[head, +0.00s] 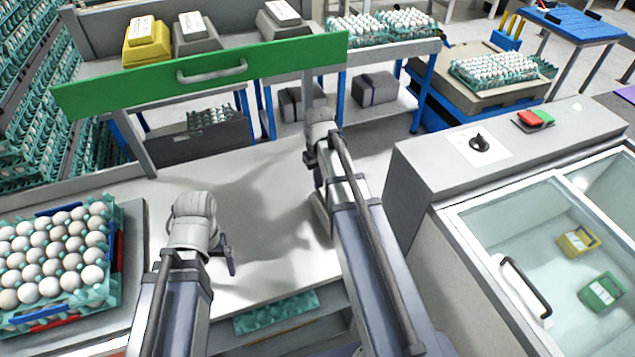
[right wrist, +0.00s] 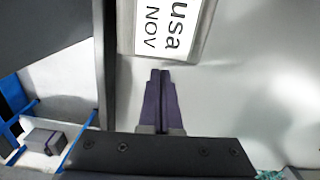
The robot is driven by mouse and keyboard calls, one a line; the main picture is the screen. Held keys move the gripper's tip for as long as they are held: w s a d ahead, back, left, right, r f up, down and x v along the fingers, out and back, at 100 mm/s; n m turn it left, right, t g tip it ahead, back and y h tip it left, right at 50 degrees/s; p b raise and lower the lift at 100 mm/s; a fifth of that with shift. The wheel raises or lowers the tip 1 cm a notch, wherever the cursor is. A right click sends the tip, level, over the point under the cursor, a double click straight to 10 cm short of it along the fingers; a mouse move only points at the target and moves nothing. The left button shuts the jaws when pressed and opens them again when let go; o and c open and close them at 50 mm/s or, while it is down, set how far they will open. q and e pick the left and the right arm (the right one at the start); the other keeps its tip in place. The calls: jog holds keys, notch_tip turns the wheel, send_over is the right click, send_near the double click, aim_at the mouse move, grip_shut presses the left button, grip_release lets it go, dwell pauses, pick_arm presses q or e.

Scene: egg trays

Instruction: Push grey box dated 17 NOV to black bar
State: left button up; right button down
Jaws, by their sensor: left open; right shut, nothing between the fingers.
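The grey box (right wrist: 212,25) lies at the top of the right wrist view. Its white label shows "usa" and "NOV"; the day number is out of frame. In the head view, only a sliver of the box (head: 320,214) shows beside my right arm. My right gripper (right wrist: 161,74) is shut and empty, its tips just short of the box's edge; in the head view it (head: 316,178) is on the box's far side. A dark bar (right wrist: 109,70) runs along the table edge, close beside the box. My left gripper (head: 230,262) is open and empty over the table.
The pale table (head: 265,190) is otherwise mostly clear. An egg tray (head: 112,262) stands at the left. A green panel with a handle (head: 215,72) crosses the back. A yellow box (head: 145,45) and grey boxes stand behind it. A glass-topped cabinet (head: 415,190) is at the right.

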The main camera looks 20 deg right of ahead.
aim_at(324, 188)
pick_arm(q)
jog(key=shift+a+p, duration=0.1)
jog(key=shift+p, duration=0.2)
pick_arm(e)
jog(key=shift+s, duration=0.4)
pick_arm(q)
jog(key=shift+s, duration=0.1)
pick_arm(e)
jog(key=shift+s+r, duration=0.1)
jog(key=shift+s, duration=0.1)
jog(key=shift+w, duration=0.1)
jog(key=shift+s, duration=1.2)
jog(key=shift+w+d, duration=0.1)
